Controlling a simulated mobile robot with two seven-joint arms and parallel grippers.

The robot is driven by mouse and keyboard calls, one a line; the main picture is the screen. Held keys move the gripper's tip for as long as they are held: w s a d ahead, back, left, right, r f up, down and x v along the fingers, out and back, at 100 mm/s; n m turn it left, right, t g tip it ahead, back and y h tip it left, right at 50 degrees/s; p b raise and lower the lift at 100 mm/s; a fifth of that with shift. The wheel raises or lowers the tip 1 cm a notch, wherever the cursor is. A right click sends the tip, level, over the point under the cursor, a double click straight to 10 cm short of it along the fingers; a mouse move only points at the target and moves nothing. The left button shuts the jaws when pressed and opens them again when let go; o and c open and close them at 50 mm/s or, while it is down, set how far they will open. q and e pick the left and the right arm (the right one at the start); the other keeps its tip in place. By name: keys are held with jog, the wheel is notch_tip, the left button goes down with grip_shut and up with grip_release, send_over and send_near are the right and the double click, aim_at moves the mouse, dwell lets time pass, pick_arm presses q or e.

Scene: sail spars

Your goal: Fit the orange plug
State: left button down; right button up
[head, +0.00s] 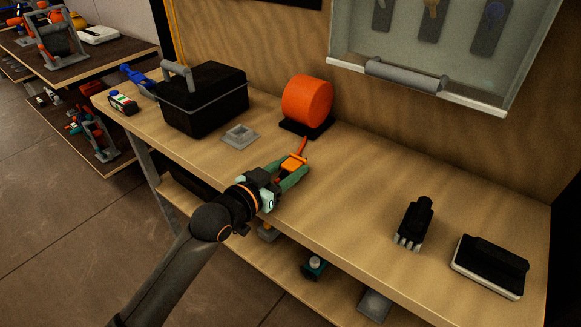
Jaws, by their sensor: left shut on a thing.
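My left gripper (293,168) reaches over the workbench from the lower left, shut on the orange plug (292,163). The plug shows between the fingers, above the bench top. A thin red piece (303,145) sticks out past the fingertips towards the orange drum; I cannot tell whether it is part of the plug. A flat grey square plate (240,136) with a raised middle lies on the bench, left of and apart from the gripper; I cannot tell if it is a socket. My right gripper is not in view.
The big orange drum (307,98) stands on a black base behind the gripper. A black toolbox (203,98) is at the left. A black pronged item (414,222) and a black block (490,265) are at the right. A glass-fronted cabinet (430,45) hangs above. The bench middle is clear.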

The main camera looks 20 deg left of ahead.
aim_at(289, 165)
pick_arm(q)
notch_tip(289, 165, up, 3)
jog(key=shift+r+p, duration=0.2)
jog(key=shift+p, duration=0.15)
jog(key=s+d+r+p, duration=0.3)
jog(key=s+r+p, duration=0.5)
jog(key=s, duration=0.5)
jog(key=shift+s+d+r+p, duration=0.25)
jog(key=shift+d+r+p, duration=0.15)
jog(key=shift+r, duration=0.4)
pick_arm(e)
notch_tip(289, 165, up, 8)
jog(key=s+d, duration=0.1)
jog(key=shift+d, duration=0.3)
